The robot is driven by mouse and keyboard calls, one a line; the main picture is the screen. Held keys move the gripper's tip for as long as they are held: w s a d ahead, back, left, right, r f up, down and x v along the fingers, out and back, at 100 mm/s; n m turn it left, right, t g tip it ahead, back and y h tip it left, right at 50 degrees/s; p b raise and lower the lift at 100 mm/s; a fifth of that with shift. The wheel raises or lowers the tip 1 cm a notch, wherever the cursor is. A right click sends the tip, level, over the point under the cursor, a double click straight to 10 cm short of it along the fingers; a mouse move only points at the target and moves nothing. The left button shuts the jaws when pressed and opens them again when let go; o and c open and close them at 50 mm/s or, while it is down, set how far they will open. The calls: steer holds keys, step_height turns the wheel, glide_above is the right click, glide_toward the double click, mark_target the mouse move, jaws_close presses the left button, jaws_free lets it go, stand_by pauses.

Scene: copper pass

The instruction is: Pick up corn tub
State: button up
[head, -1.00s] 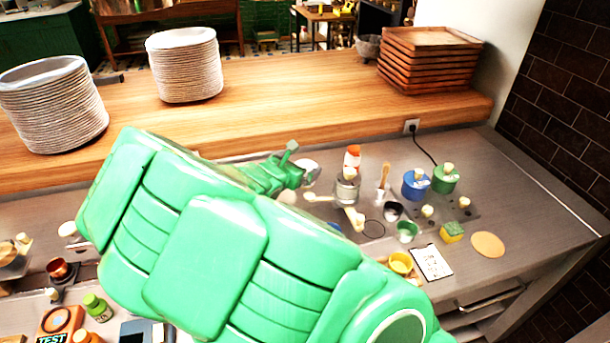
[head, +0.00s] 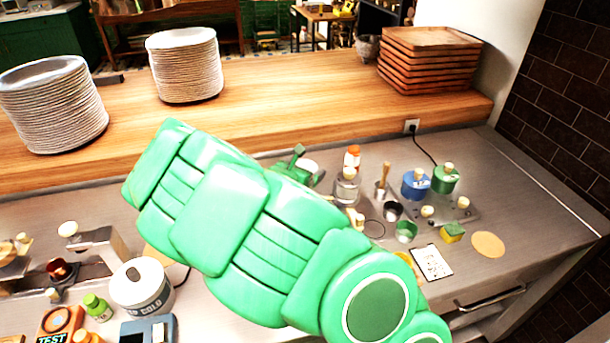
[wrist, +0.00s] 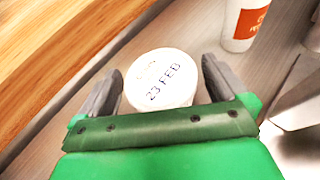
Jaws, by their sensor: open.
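A round tub with a white lid (wrist: 160,82) lies between the two fingers of my gripper (wrist: 162,68) in the wrist view. The lid reads "23 FEB", with a fainter word above that I cannot read for sure, so the label does not confirm corn. The fingers are open on either side of the tub, and I cannot tell whether they touch it. In the head view the white tub (head: 309,166) shows only in part behind my gripper (head: 299,164), and my green arm hides much of the counter in front.
A white bottle with an orange label (wrist: 245,22) stands just right of the tub; it shows in the head view (head: 351,160). A wooden ledge (head: 270,105) runs behind. Blue (head: 415,184) and green (head: 445,179) containers stand further right.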

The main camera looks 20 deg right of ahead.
steer(key=shift+x, duration=1.1)
steer(key=c, duration=1.1)
